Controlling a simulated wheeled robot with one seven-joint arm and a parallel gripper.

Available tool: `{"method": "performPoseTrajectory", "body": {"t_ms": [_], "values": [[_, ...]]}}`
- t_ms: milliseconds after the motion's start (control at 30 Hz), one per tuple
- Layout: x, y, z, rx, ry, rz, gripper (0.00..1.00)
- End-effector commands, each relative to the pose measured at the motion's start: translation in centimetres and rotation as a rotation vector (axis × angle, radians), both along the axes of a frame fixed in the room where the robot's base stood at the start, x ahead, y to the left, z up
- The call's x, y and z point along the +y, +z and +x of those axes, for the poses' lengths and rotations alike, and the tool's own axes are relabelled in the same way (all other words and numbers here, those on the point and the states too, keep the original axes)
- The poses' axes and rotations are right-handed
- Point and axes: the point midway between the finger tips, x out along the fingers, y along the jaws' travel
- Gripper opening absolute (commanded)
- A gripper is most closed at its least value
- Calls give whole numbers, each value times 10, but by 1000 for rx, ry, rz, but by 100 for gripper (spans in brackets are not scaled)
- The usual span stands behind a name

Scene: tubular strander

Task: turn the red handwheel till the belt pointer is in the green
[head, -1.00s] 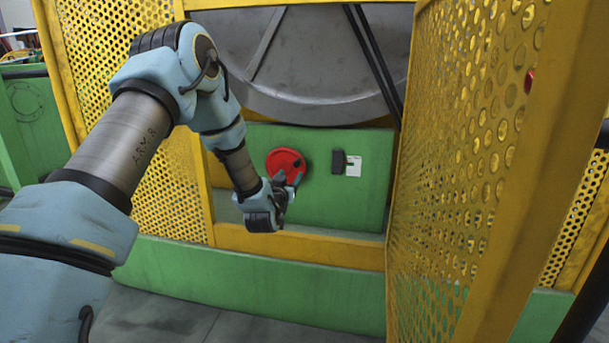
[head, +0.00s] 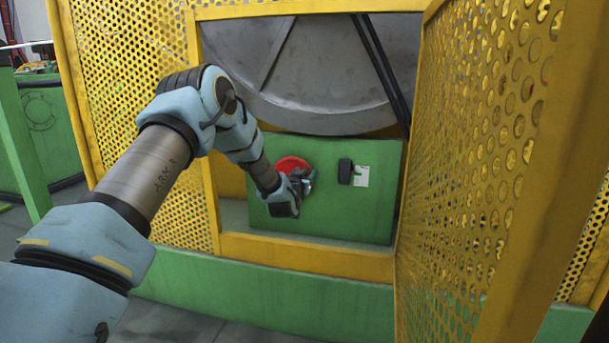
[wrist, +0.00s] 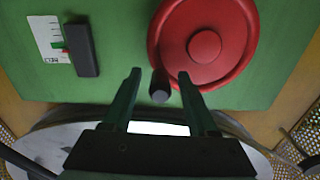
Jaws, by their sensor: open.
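The red handwheel (head: 292,163) is on the green panel below the big drum, partly hidden by my gripper (head: 309,181) in the head view. In the wrist view, the handwheel (wrist: 205,44) shows its rim, hub and a dark crank handle (wrist: 160,86). My gripper (wrist: 159,75) is open, its two fingers on either side of the handle with gaps visible. The belt gauge is a white scale card (head: 361,176) beside a black block (head: 345,171). In the wrist view the scale card (wrist: 47,33) shows a green mark and a small red pointer; their exact alignment is too small to tell.
A yellow frame surrounds the opening, with its sill (head: 300,256) below my gripper. A perforated yellow door (head: 470,170) stands open on the right. The grey drum (head: 310,80) and dark belts (head: 380,65) are above the panel.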

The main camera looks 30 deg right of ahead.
Motion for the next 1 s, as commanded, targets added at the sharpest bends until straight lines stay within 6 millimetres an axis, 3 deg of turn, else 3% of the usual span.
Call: {"method": "performPoseTrajectory", "body": {"t_ms": [67, 567, 1000], "values": [[0, 0, 0, 0, 0, 0, 55], [0, 0, 0, -1, 0, -1, 0], [0, 0, 0, -1, 0, -1, 0]]}}
